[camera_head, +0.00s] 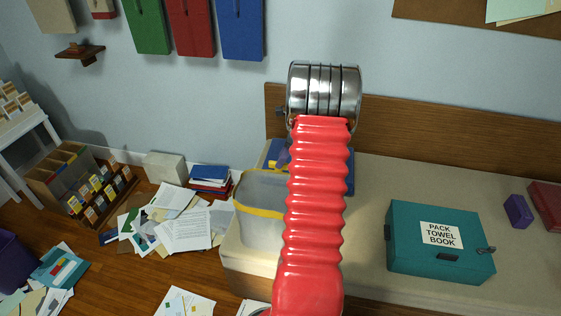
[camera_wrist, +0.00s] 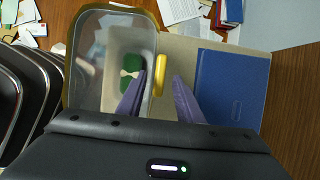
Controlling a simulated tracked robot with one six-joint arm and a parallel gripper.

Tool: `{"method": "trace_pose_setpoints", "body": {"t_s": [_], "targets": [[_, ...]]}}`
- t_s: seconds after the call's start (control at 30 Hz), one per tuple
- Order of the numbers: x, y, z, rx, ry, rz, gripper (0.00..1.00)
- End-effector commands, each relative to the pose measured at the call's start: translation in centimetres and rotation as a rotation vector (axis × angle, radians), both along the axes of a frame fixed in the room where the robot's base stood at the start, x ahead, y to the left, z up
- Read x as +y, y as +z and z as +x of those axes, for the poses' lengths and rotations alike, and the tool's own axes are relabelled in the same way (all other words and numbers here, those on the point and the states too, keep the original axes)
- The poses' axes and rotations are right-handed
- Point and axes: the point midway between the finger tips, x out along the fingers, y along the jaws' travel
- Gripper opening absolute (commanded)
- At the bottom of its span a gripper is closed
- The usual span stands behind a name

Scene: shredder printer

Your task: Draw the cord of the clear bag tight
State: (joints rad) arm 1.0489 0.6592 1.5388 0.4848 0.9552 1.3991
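The clear bag (camera_head: 262,228) stands at the left end of the bench with its mouth up. A yellow cord (camera_head: 260,211) runs round its rim. In the wrist view the bag (camera_wrist: 88,70) is wide open, with dark green and white items (camera_wrist: 130,70) inside. A thick yellow piece of the cord (camera_wrist: 160,75) shows at the rim's right side. My gripper's purple fingers (camera_wrist: 160,75) are apart, one on each side of that piece, with gaps visible; I cannot tell its depth between them. In the head view my red arm hides most of the gripper and the bag's right side.
A blue book (camera_wrist: 232,86) lies right of the bag. A teal box (camera_head: 438,243) labelled "PACK TOWEL BOOK" sits further right on the bench (camera_head: 385,185). Papers (camera_head: 180,225) litter the floor on the left. Dark curved chair-like shapes (camera_wrist: 25,95) stand left in the wrist view.

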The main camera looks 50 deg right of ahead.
Motion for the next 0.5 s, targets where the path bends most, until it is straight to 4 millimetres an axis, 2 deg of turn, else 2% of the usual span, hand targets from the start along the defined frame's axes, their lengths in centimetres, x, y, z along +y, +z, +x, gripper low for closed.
{"method": "trace_pose_setpoints", "body": {"t_s": [0.2, 0.5], "targets": [[0.3, -2.0, 0.7, 0.001, -0.001, 0.001, 0.33], [0.3, -2.2, 0.8, 0.0, -0.001, 0.0, 0.33]]}}
